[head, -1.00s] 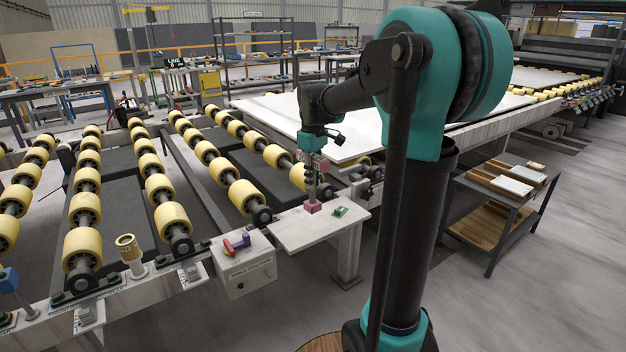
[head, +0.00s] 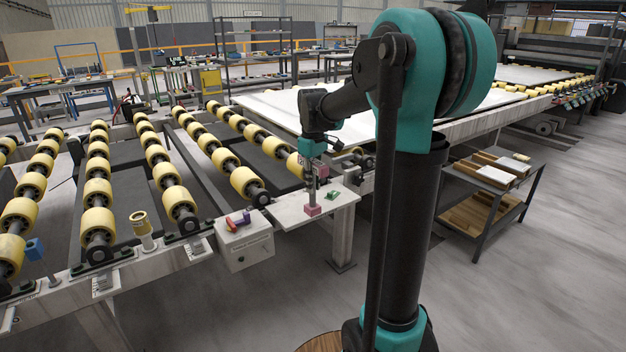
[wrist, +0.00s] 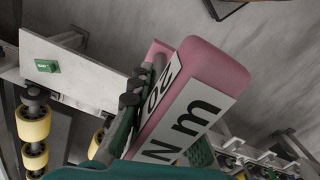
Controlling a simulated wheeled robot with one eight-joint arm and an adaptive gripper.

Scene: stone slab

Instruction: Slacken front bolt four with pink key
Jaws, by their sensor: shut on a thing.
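My gripper (head: 312,172) is shut on the pink key, which hangs below my arm over the white plate. Small fixings line the front rail (head: 75,278) of the roller table at left. I cannot read any number there, so I cannot tell which is front bolt four.
The white plate (head: 288,216) has a small green part (head: 333,195) on it. A yellow cup-like part (head: 142,230) and a blue part (head: 35,248) stand along the rail.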

